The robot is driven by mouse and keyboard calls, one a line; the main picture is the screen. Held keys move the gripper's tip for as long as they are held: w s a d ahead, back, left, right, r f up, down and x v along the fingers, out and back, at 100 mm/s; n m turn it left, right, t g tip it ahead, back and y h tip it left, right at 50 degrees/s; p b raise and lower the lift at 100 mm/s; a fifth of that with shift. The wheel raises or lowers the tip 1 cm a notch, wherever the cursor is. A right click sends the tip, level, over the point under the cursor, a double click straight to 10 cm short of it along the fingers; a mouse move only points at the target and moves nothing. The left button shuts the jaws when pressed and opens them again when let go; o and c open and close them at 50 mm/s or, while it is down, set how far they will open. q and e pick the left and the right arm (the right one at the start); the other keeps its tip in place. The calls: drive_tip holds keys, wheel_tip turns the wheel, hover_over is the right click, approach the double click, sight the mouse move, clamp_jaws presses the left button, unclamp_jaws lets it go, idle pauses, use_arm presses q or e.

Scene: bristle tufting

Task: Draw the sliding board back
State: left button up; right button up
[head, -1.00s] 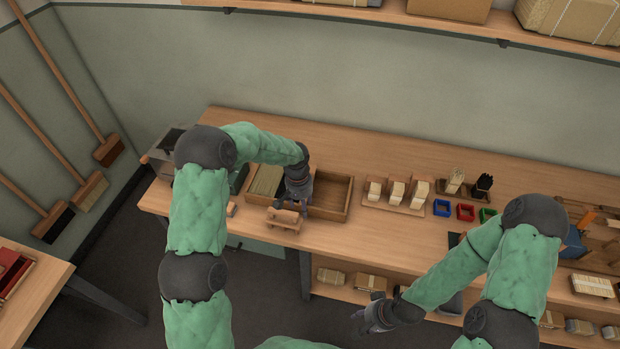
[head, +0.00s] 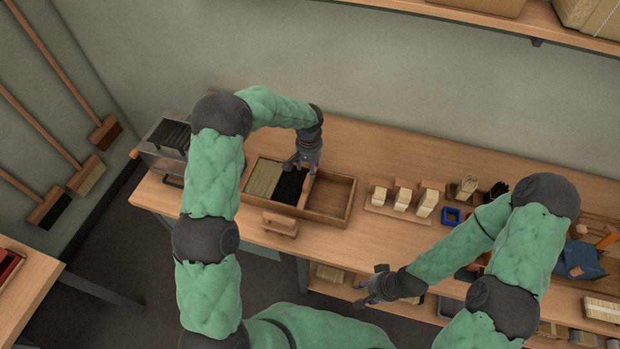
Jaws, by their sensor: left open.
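A wooden tray (head: 330,219) lies on the bench with tan bristles (head: 264,178) at its left and black bristles (head: 290,186) in the middle. Its right part (head: 332,195) looks empty. A narrow upright reddish-brown board (head: 305,192) stands between the black bristles and the empty part; I take it for the sliding board. My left gripper (head: 297,167) is open over the tray, close to the board's back end. I cannot tell whether they touch. My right gripper (head: 364,294) looks open and empty, in front of the bench.
A small wooden piece (head: 281,224) stands at the tray's front. Brush blocks (head: 403,199) and a blue bin (head: 451,216) stand to the right. A metal machine (head: 165,148) is at the left end. Bare bench lies behind the tray.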

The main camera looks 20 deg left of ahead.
sight(308, 187)
use_arm(q)
wheel_tip(308, 187, down, 9)
drive_tip(key=shift+w+r, duration=0.1)
drive_tip(key=shift+r, duration=0.1)
drive_tip(key=shift+c, duration=0.3)
